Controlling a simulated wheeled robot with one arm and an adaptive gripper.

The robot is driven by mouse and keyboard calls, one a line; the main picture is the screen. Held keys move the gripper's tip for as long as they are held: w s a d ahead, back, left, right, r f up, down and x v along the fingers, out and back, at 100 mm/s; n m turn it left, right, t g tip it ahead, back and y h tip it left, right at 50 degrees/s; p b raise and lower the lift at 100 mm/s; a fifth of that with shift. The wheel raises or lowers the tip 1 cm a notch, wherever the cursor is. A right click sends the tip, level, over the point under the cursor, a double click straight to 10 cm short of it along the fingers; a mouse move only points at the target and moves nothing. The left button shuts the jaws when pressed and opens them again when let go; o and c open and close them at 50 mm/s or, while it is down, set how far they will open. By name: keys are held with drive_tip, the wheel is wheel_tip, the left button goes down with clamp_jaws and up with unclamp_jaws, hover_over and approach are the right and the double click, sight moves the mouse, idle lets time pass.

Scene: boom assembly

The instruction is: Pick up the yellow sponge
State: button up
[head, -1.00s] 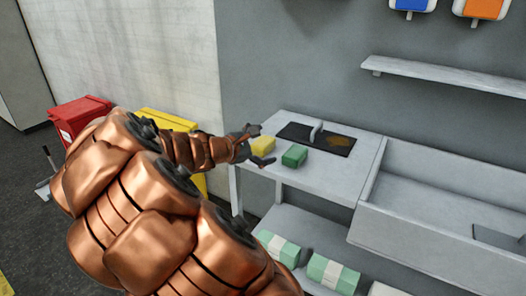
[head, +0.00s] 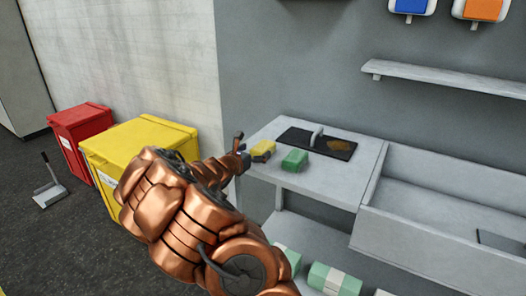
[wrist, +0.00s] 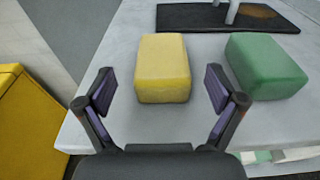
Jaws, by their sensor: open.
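The yellow sponge (wrist: 162,70) lies on the grey table in the wrist view, straight ahead of my gripper. My gripper (wrist: 160,90) is open, with one finger on each side of the sponge's near end and a gap on both sides. In the head view the yellow sponge (head: 263,146) is partly hidden by my gripper (head: 249,150). Nothing is held.
A green sponge (wrist: 266,66) lies just right of the yellow one, close to my right finger. A black mat (head: 316,143) with a brown patch lies behind. A yellow bin (head: 140,150) and a red bin (head: 80,130) stand left of the table (head: 345,185).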

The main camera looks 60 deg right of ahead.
sight(262, 146)
drive_tip(key=d+p, duration=0.1)
drive_tip(key=d, duration=0.2)
drive_tip(key=shift+s+d+f, duration=0.1)
drive_tip(key=shift+d, duration=0.3)
drive_tip(key=shift+d+f, duration=0.15)
drive_tip(key=shift+d, duration=0.55)
drive_tip(key=c, duration=0.9)
